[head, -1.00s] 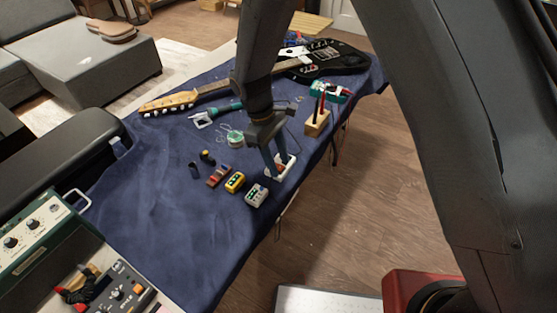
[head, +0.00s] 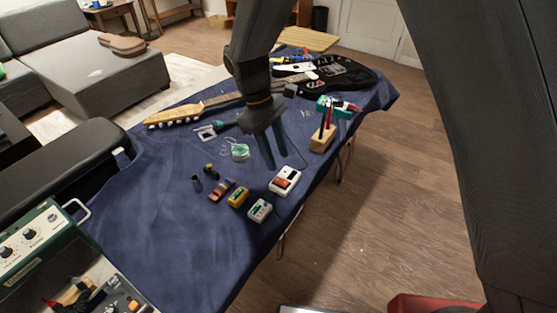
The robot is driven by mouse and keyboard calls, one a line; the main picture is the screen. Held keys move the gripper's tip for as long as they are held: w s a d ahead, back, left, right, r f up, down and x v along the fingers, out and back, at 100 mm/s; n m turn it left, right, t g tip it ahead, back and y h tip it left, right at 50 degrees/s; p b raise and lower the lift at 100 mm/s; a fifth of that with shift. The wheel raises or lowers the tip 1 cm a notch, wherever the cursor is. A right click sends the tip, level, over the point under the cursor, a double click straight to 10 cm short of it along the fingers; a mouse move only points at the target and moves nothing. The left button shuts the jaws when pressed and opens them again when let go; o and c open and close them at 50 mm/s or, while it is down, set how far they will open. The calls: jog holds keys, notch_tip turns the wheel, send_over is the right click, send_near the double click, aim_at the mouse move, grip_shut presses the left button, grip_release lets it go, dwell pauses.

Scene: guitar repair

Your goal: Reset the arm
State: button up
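My gripper (head: 273,160) hangs above the blue-clothed table (head: 150,225), its two fingers pointing down with a gap between them. Nothing shows between the fingers, so it is open and empty. Just below and to its right, a white box with an orange-brown part (head: 285,180) lies on the cloth, apart from the fingers. My arm comes down from the top of the picture and hides part of the guitar.
A white pedal (head: 260,209), a yellow pedal (head: 238,196) and a brown-red item (head: 222,190) lie nearby. A wooden block with tools (head: 323,136) stands right. A black guitar (head: 345,75) lies behind. A green amplifier (head: 38,245) stands front left. The cloth's front middle is clear.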

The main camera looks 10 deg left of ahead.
dwell(0.4)
jog(key=s+d+r+m+y, duration=0.1)
jog(key=d+r+m, duration=0.15)
jog(key=d, duration=0.55)
jog(key=d+r+m+y, duration=0.15)
jog(key=d+m, duration=0.25)
jog(key=d, duration=0.5)
jog(key=s+d+r+m+t, duration=0.2)
jog(key=s+d+m, duration=0.5)
jog(key=d, duration=0.6)
jog(key=shift+s+r+y, duration=0.25)
jog(key=shift+s+y, duration=0.1)
jog(key=shift+s, duration=0.65)
jog(key=shift+d, duration=0.15)
